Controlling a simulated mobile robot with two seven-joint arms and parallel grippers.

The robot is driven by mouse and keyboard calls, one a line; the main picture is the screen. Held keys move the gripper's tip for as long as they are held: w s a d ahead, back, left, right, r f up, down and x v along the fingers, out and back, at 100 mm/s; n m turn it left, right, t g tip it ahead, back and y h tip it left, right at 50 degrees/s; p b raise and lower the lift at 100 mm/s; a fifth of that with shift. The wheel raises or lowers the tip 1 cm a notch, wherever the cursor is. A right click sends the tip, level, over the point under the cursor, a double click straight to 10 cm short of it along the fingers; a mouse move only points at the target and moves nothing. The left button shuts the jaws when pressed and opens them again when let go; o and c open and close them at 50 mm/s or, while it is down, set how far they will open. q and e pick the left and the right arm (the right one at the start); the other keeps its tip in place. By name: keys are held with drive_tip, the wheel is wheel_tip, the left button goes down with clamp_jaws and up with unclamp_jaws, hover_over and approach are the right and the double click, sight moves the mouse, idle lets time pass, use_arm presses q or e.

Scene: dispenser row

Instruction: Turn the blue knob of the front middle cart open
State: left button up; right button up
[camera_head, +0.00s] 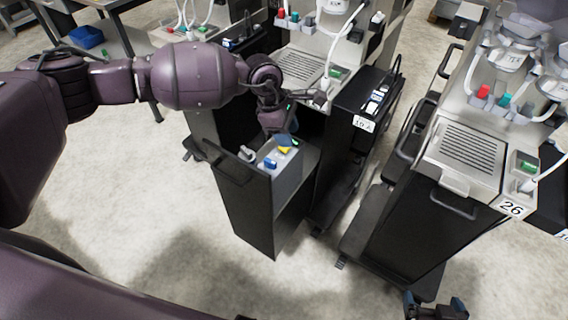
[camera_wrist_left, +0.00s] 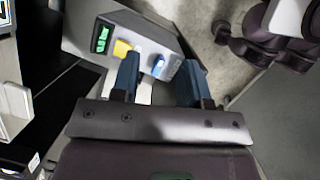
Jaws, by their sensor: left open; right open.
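The blue knob (camera_head: 270,163) sits on the grey sloped top panel of the black front middle cart (camera_head: 250,205). A yellow knob (camera_head: 285,150) is beside it. My left gripper (camera_head: 284,138) is over the far side of this panel in the head view. In the left wrist view the blue knob (camera_wrist_left: 158,67) shows between the two blue fingers of my left gripper (camera_wrist_left: 160,66), which is open; I cannot tell whether they touch it. The yellow knob (camera_wrist_left: 122,48) lies just left of the fingers there. My right gripper (camera_head: 436,308) is open and empty at the bottom right.
Another dispenser cart labelled 26 (camera_head: 470,150) stands at the right. A black cart (camera_head: 350,140) stands close behind the front middle one. A dark handle (camera_head: 222,160) sticks out at the cart's left. Pale floor (camera_head: 130,220) is clear at the left.

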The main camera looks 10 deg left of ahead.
sight(270, 161)
use_arm(q)
drive_tip(key=a+m+y, duration=0.1)
drive_tip(key=a+f+m+y, duration=0.1)
drive_tip(key=a, duration=0.1)
drive_tip(key=a+f+m+y, duration=0.1)
drive_tip(key=shift+s+a+f+y, duration=0.1)
drive_tip(key=shift+a+f+y, duration=0.05)
drive_tip(key=shift+a+y, duration=0.25)
wheel_tip(270, 161, down, 8)
drive_tip(key=shift+d+r, duration=0.1)
drive_tip(key=shift+f+b, duration=0.3)
drive_tip(key=shift+f, duration=0.55)
use_arm(e)
drive_tip(key=shift+s+d+f, duration=0.2)
drive_tip(key=shift+s+f, duration=0.15)
drive_tip(key=shift+f, duration=0.1)
drive_tip(key=shift+w, duration=0.1)
use_arm(q)
drive_tip(key=shift+c, duration=0.4)
clamp_jaws()
use_arm(e)
drive_tip(key=shift+w+r, duration=0.4)
drive_tip(key=shift+w, duration=0.05)
